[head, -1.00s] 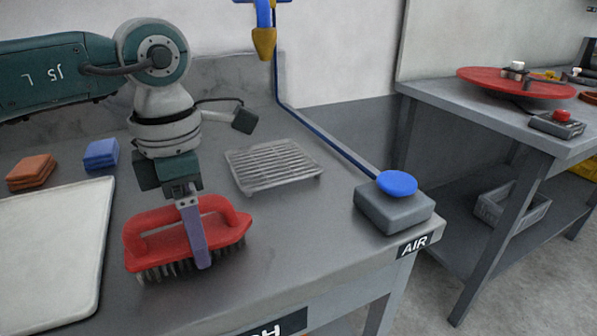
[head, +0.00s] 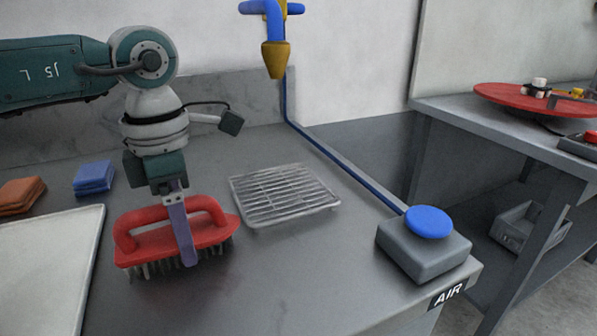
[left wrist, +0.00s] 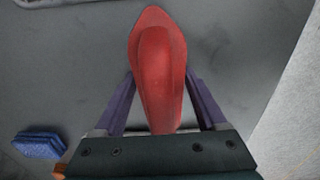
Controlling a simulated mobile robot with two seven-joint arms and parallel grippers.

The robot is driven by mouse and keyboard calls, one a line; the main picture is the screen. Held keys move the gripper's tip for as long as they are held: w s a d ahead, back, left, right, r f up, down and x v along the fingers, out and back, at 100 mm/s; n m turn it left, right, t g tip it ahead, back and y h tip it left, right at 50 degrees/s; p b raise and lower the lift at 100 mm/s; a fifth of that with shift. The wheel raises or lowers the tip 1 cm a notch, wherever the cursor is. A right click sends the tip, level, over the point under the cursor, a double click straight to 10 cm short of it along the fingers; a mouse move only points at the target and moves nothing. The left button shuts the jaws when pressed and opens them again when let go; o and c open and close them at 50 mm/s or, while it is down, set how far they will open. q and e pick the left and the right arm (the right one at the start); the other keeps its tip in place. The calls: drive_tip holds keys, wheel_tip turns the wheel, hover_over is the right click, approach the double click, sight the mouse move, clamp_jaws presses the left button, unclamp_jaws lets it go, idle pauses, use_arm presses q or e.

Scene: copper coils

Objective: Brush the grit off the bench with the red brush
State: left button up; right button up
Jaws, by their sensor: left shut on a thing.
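The red brush (head: 205,233) has a loop handle and dark bristles pointing down, low over the grey bench (head: 260,285). My left gripper (head: 187,258) is shut on the brush, its purple fingers either side of the handle. In the left wrist view the red brush (left wrist: 157,65) lies lengthwise between the fingers of my left gripper (left wrist: 160,85). I cannot tell whether the bristles touch the bench. A faint dark patch, perhaps grit, shows on the bench in front of the brush; single grains are hard to make out. My right gripper is not in view.
A metal rack (head: 284,195) lies right of the brush. A grey box with a blue button (head: 428,222) stands at the bench's right corner. A pale tray (head: 45,275), a blue pad (head: 94,177) and an orange pad (head: 20,195) are at left. A blue and yellow nozzle (head: 275,58) hangs above.

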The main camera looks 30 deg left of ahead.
use_arm(q)
drive_tip(key=shift+w+a, duration=0.2)
drive_tip(key=shift+a, duration=0.15)
drive_tip(key=r, duration=0.1)
drive_tip(key=p, duration=0.1)
drive_tip(key=r, duration=0.1)
drive_tip(key=shift+w+a+r, duration=0.2)
drive_tip(key=shift+a+r, duration=0.05)
drive_tip(key=shift+r, duration=0.1)
drive_tip(key=shift+s+d+r+p, duration=0.15)
drive_tip(key=shift+d+r+p, duration=0.05)
drive_tip(key=shift+r+p, duration=2.05)
drive_tip(key=shift+r, duration=0.45)
